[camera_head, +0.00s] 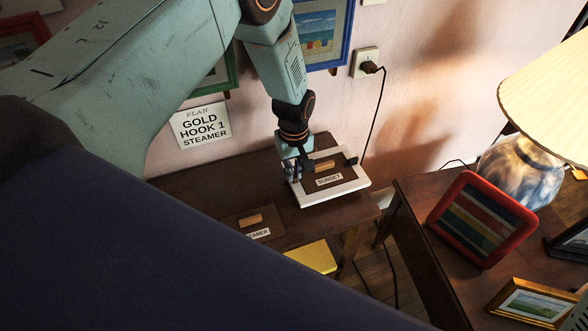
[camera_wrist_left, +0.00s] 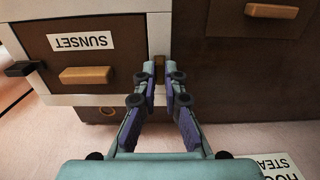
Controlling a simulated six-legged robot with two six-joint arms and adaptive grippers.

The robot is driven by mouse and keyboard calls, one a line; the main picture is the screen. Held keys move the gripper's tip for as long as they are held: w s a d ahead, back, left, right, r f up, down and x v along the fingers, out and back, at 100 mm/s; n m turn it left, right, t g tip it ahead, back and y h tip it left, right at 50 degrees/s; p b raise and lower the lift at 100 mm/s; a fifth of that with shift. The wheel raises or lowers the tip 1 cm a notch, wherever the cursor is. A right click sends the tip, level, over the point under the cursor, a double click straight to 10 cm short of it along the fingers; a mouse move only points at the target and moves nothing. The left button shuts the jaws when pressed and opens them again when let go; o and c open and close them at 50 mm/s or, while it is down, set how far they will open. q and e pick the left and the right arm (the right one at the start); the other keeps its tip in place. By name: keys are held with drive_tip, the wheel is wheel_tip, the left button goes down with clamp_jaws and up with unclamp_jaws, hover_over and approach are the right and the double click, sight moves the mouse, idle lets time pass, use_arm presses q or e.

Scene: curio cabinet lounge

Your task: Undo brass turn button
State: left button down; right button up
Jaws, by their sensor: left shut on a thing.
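A pale box (camera_head: 345,187) with a dark brown front bears a wooden pull and a white SUNSET label (camera_head: 329,180). It stands on the dark wooden table below the wall. The wrist view shows the same label (camera_wrist_left: 82,41), upside down. My left gripper (camera_head: 297,167) is at the box's left edge. In the wrist view its fingertips (camera_wrist_left: 164,80) are closed around a small brass-brown piece (camera_wrist_left: 159,67) on the pale frame, which looks like the turn button. The fingers hide most of it, so its angle is unclear. My right gripper is not in view.
A STEAMER-labelled brown panel (camera_head: 250,222) with a wooden pull lies left of the box. A yellow item (camera_head: 313,257) is in front. A red-framed picture (camera_head: 481,220) and a lamp (camera_head: 523,170) stand on the right table. A black cord (camera_head: 378,115) hangs from the wall socket.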

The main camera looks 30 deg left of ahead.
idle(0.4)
use_arm(q)
drive_tip(key=c, duration=1.4)
unclamp_jaws()
drive_tip(key=shift+c, duration=0.2)
wheel_tip(320, 180, up, 12)
